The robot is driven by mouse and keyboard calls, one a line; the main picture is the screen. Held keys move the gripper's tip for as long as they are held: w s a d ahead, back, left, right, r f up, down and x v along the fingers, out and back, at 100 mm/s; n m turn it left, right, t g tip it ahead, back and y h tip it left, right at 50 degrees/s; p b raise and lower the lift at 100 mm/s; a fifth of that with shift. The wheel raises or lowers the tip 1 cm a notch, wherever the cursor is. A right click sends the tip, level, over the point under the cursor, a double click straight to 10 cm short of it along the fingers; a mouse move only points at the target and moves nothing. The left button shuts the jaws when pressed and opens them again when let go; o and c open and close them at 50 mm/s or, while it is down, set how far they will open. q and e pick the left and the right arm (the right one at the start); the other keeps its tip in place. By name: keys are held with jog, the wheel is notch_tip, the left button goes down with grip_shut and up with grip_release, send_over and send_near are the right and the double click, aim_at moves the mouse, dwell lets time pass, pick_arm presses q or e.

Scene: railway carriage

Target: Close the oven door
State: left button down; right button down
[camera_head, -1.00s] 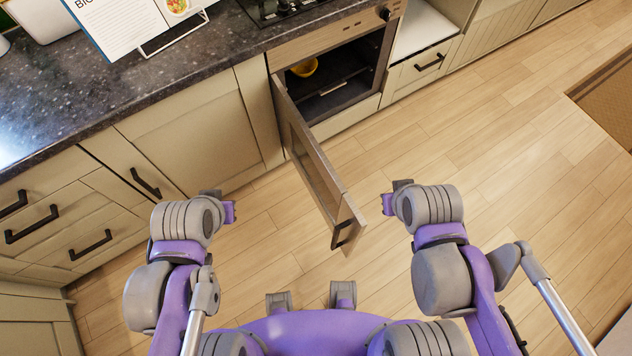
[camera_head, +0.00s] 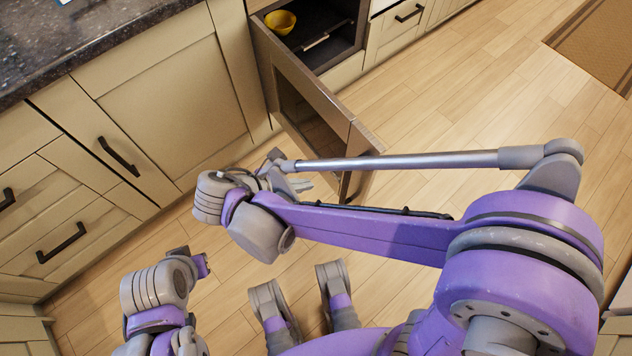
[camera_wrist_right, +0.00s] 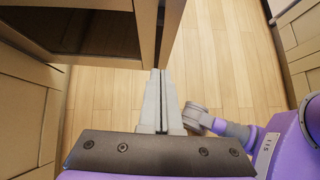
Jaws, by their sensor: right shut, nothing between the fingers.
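The oven door (camera_head: 318,92) stands wide open, swung out from the left side of the oven (camera_head: 335,38). Its dark handle (camera_head: 346,186) shows low at the free end, partly hidden by my right arm. My right gripper (camera_head: 300,184) is shut and empty at the left of the door's free end. In the right wrist view its fingers (camera_wrist_right: 160,82) point up toward the door's edge (camera_wrist_right: 168,30); I cannot tell whether they touch it. My left gripper (camera_head: 202,265) is low at the left, away from the door, its fingers not clear.
A yellow bowl (camera_head: 281,22) sits inside the oven. Cabinets with dark handles (camera_head: 118,156) line the left under a dark countertop (camera_head: 80,42). The wooden floor (camera_head: 455,120) right of the door is clear. A brown mat (camera_head: 600,45) lies at the upper right.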

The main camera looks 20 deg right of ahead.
aim_at(348, 171)
jog(key=b+x, duration=0.1)
jog(key=x, duration=0.2)
jog(key=d+r+b+x, duration=0.1)
jog(key=x, duration=0.3)
jog(key=b+x, duration=0.1)
jog(key=x, duration=0.3)
jog(key=shift+w+d+r, duration=0.1)
jog(key=shift+w+d, duration=0.15)
jog(key=shift+d, duration=0.2)
jog(key=shift+w+d, duration=0.15)
jog(key=shift+d, duration=0.3)
jog(key=shift+d, duration=0.1)
